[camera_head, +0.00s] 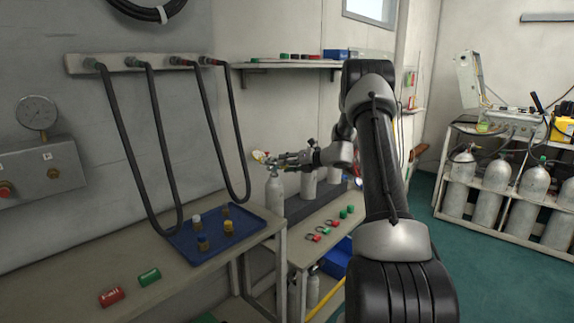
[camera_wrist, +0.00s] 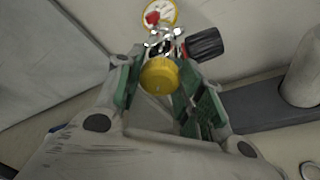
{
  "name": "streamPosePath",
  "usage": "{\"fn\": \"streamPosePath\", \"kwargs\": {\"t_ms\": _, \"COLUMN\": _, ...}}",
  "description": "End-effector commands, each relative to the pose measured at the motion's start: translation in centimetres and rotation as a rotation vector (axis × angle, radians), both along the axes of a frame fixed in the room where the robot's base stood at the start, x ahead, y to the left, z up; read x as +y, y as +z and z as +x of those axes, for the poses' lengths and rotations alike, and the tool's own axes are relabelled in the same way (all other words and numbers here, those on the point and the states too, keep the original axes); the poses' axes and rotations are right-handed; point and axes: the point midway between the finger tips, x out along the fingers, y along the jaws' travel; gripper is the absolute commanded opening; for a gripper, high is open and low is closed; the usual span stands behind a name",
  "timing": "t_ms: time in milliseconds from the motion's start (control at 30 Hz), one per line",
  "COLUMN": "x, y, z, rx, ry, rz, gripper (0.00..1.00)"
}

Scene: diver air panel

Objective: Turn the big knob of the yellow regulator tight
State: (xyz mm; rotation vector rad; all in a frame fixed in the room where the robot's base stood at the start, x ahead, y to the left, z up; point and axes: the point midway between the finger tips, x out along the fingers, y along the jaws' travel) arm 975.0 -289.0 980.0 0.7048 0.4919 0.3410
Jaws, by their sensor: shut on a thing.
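The regulator shows in the wrist view as a chrome body (camera_wrist: 163,40) with a yellow-rimmed gauge (camera_wrist: 160,13), a small red part (camera_wrist: 152,18) and a black ribbed knob (camera_wrist: 206,44) to the right. A big round yellow knob (camera_wrist: 158,76) faces the camera. My gripper (camera_wrist: 160,82) has its green-padded fingers on both sides of the yellow knob and is shut on it. The black knob is outside the fingers. In the head view, my gripper (camera_head: 277,161) is at the top of a grey cylinder (camera_head: 275,191), and the yellow gauge (camera_head: 259,156) shows just beyond it.
A blue tray (camera_head: 188,243) with several small fittings lies on the left bench, near hanging black hoses (camera_head: 121,135). More cylinders (camera_head: 308,184) stand right of the gripped one. A shelf (camera_head: 288,66) hangs above. A cylinder rack (camera_head: 500,185) stands at the far right.

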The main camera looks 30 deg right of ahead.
Motion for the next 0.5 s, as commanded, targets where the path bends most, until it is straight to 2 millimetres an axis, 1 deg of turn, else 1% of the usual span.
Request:
{"fn": "streamPosePath", "kwargs": {"t_ms": 100, "x": -0.08, "y": 0.22, "z": 0.06, "rx": 0.028, "ry": -0.018, "rz": 0.089, "gripper": 0.14}}
{"fn": "streamPosePath", "kwargs": {"t_ms": 200, "x": -0.07, "y": 0.27, "z": 0.07, "rx": 0.046, "ry": -0.027, "rz": 0.136, "gripper": 0.14}}
{"fn": "streamPosePath", "kwargs": {"t_ms": 500, "x": -0.06, "y": 0.4, "z": 0.09, "rx": 0.047, "ry": -0.028, "rz": 0.144, "gripper": 0.13}}
